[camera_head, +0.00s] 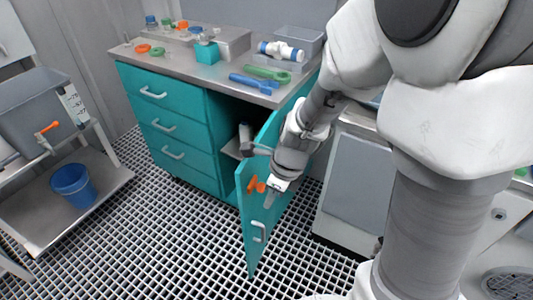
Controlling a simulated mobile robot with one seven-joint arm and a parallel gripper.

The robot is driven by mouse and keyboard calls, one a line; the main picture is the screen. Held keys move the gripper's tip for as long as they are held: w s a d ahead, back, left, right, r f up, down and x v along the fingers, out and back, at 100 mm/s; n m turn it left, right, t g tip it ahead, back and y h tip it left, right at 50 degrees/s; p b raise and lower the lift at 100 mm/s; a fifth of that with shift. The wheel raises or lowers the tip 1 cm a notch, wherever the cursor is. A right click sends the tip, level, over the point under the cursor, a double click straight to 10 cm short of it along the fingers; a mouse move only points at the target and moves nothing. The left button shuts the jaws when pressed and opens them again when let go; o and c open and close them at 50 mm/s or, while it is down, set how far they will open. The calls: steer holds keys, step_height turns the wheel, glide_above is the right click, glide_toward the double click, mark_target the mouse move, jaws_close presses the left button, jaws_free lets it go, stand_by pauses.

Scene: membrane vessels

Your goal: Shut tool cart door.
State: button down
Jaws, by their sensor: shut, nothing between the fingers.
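The teal tool cart (183,133) stands at the upper middle, with several drawers on its left side. Its door (252,212) stands open, swung out toward me on the right side of the opening. A pale handle (259,232) is low on the door's face, and an orange latch (256,185) is above it. My gripper (271,200) is shut and empty, in front of the door near the orange latch. I cannot tell whether it touches the door. My arm hides the door's upper right part and part of the opening.
Inside the open compartment a grey item (245,138) is partly visible. Tools and bins lie on the cart's worktop (180,60). A blue bucket (72,185) sits on a low shelf at left. A grey cabinet (356,180) stands right of the door. The grated floor (170,235) is clear in front.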

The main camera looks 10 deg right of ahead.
steer(key=shift+w+a+f, duration=0.1)
steer(key=shift+w+a, duration=0.25)
steer(key=shift+a, duration=0.25)
steer(key=shift+w+a+f, duration=0.1)
steer(key=shift+w+a, duration=0.2)
steer(key=shift+a, duration=0.35)
steer(key=shift+w+a, duration=0.35)
steer(key=shift+a, duration=0.25)
